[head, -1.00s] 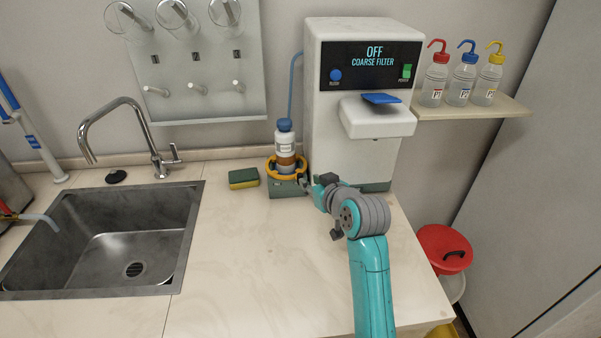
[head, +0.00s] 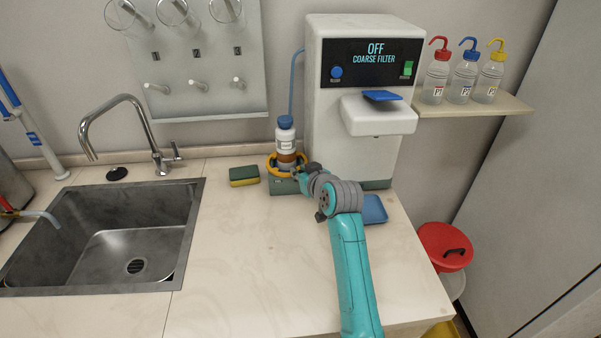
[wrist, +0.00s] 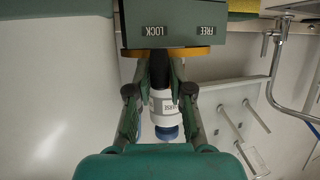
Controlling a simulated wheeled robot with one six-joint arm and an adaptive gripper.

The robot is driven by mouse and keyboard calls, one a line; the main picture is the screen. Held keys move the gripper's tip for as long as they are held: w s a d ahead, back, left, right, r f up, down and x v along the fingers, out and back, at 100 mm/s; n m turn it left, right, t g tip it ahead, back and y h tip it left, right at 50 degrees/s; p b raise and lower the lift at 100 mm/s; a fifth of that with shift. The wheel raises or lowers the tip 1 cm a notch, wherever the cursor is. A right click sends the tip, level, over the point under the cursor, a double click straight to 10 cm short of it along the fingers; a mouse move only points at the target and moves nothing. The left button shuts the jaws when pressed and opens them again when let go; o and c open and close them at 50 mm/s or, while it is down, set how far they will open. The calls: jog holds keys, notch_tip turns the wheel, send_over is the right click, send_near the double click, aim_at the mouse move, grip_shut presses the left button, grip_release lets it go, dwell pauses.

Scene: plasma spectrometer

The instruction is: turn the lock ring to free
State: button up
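The yellow lock ring (head: 272,170) sits around the foot of a white-capped-in-blue bottle (head: 286,143), on a green base (head: 282,187). In the wrist view the ring (wrist: 190,51) appears edge-on beside the base (wrist: 185,28), whose LOCK and FREE labels are upside down. My gripper (wrist: 160,70) is at the front of the ring, in line with LOCK. Its fingers converge on a dark piece at the ring, apparently its tab, and look shut on it; the contact is partly hidden. In the head view my gripper (head: 298,172) is at the ring's right front.
The white spectrometer (head: 362,100) stands close behind and right, its screen reading OFF, COARSE FILTER. A sponge (head: 244,176) lies left of the base. A blue tray (head: 375,209) is right of my arm. The sink (head: 110,235) is at left; the front counter is clear.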

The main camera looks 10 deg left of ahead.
grip_shut()
jog(key=shift+a, duration=0.1)
jog(key=s+a+m+t+h, duration=0.2)
jog(key=a+m+h, duration=0.3)
jog(key=a+h, duration=0.1)
jog(key=shift+m, duration=0.4)
jog(key=shift+a, duration=0.1)
dwell(0.4)
